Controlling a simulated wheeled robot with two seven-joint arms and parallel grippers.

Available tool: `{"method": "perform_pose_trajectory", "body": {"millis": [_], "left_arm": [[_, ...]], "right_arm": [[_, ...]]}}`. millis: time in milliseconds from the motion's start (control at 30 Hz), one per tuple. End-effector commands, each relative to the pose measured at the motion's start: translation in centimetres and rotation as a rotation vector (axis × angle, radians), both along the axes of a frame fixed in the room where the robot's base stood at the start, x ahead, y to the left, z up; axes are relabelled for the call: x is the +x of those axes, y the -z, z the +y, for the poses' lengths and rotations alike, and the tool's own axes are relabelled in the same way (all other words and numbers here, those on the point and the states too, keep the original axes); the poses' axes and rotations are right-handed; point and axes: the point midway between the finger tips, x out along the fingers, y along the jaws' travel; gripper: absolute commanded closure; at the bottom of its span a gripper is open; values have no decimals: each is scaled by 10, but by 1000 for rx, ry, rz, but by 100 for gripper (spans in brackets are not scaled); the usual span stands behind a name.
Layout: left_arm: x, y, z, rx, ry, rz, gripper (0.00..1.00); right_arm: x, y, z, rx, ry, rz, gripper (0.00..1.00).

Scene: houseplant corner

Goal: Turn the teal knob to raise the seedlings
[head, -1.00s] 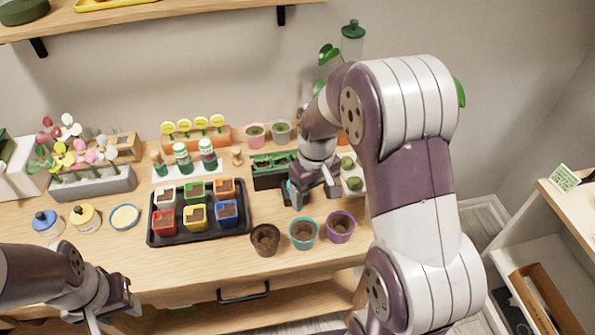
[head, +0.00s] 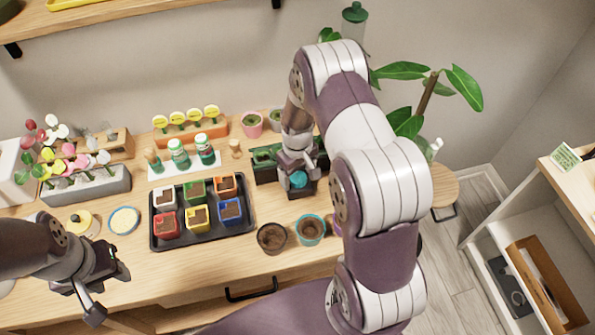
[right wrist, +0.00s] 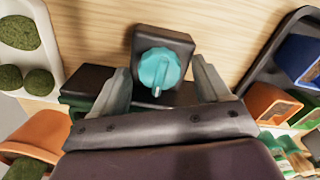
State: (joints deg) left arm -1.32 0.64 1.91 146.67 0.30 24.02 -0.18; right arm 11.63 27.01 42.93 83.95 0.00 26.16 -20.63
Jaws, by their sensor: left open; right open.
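The teal knob (head: 298,179) sits on a small dark block at the front of the dark green seedling box (head: 265,174). The seedlings are mostly hidden by my right arm. My left gripper (head: 108,283) is open and empty over the table's front left edge.
A black tray (head: 243,217) with several coloured pots lies left of the knob. A brown pot (head: 272,238) and a teal-rimmed pot (head: 311,229) stand in front. A terracotta pot (right wrist: 30,135) and a white tray with moss balls (right wrist: 38,78) are close by.

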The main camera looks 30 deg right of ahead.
Motion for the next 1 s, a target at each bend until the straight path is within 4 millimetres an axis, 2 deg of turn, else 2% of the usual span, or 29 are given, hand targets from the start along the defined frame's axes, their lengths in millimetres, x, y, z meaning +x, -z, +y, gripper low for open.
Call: {"method": "perform_pose_trajectory", "body": {"millis": [67, 100, 267, 667, 1000], "left_arm": [[0, 0, 0, 0, 0, 0, 57], [0, 0, 0, 0, 0, 0, 57], [0, 0, 0, 0, 0, 0, 57], [0, 1, 0, 0, 0, 0, 57], [0, 1, 0, 0, 0, 0, 57]], "right_arm": [[0, 0, 0, 0, 0, 0, 24], [0, 0, 0, 0, 0, 0, 27], [0, -1, 0, 0, 0, -1, 80], [1, -1, 0, -1, 60, -3, 80], [2, -1, 0, -1, 319, -5, 80]]}}
